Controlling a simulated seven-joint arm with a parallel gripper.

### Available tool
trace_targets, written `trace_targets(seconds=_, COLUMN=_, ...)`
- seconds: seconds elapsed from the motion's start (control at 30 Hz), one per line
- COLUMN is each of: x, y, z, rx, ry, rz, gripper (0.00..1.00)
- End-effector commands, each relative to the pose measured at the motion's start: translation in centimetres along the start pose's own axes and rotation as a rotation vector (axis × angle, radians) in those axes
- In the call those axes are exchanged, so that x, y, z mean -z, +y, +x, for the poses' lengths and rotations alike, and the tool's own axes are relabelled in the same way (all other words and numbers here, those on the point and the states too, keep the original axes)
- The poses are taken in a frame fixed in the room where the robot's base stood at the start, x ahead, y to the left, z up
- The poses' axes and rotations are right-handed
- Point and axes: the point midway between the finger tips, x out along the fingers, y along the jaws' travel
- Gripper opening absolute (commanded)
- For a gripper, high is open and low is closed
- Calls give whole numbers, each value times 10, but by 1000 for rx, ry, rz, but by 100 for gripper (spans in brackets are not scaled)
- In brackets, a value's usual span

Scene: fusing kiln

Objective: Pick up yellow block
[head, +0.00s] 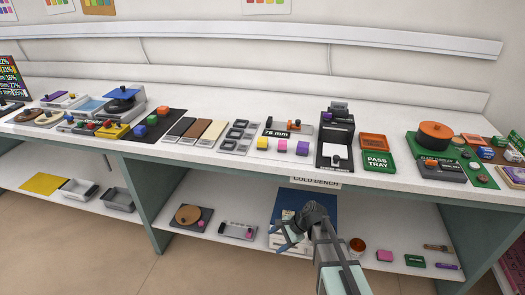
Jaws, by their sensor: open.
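A small yellow block (262,143) sits on the white bench top, at the left end of a short row beside a pink block (283,145) and a purple block (302,148). My gripper (278,237) is in the lower middle of the picture, below and in front of the bench edge, well apart from the yellow block. Its fingers are open and point left, with nothing seen between them. The yellow block is in clear view.
A grey frame (236,137) stands left of the row and a black machine (335,143) right of it. Behind is a "75 mm" gauge (277,130). A green pass tray (378,160) lies farther right. The lower shelf (330,230) holds other items.

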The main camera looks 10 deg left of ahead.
Motion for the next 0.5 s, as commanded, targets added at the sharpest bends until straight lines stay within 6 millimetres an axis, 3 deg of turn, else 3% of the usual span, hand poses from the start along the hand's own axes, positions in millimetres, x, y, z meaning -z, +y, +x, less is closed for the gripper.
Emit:
trace_targets(seconds=0.03, x=-10, y=-24, z=-9, rx=29, ry=-13, rz=15, gripper=72)
trace_targets(seconds=0.1, x=-25, y=-51, z=-20, rx=64, ry=-35, rz=42, gripper=72)
trace_targets(seconds=0.5, x=-120, y=-190, z=-97, rx=193, ry=-175, rz=188, gripper=72)
